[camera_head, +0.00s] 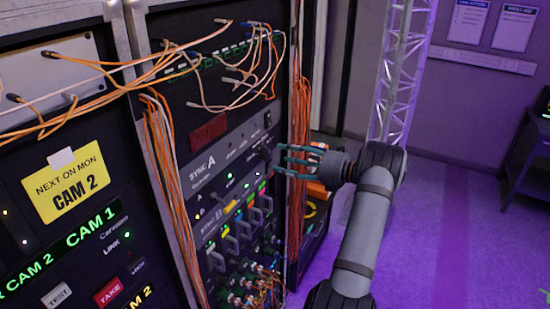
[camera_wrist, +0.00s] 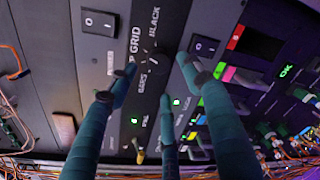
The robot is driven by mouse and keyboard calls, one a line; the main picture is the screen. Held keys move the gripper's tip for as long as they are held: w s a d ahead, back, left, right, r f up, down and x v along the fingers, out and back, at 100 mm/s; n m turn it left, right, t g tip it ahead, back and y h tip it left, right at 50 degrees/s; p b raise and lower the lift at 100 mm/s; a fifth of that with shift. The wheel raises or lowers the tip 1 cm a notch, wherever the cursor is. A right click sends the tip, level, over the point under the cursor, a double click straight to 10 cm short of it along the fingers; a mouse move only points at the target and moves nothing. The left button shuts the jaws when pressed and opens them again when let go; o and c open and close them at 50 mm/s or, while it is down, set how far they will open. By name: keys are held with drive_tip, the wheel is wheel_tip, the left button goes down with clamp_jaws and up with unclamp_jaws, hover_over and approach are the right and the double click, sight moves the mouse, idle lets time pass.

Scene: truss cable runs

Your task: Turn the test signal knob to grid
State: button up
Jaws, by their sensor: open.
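The test signal knob (camera_wrist: 154,68) is a small dark round knob on a dark strip of the panel in the wrist view. The labels GRID (camera_wrist: 135,39), BLACK (camera_wrist: 154,22) and BARS (camera_wrist: 141,82) stand around it. I cannot tell which label its pointer faces. My gripper (camera_wrist: 160,82) is open, with its teal fingers spread around the knob's area; I see no clear contact. In the head view my gripper (camera_head: 283,159) reaches from the right to the rack panel (camera_head: 212,160), and its fingers hide the knob there.
Coloured patch plugs (camera_wrist: 240,76) and cables lie to the right in the wrist view. Orange cables (camera_head: 300,110) hang down the rack's right edge. A truss column (camera_head: 405,70) stands behind my arm. Purple floor (camera_head: 440,230) is open at right.

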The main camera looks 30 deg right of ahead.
sight(268, 155)
drive_tip(key=v, duration=0.7)
drive_tip(key=shift+a+f, duration=0.1)
drive_tip(key=x, duration=1.2)
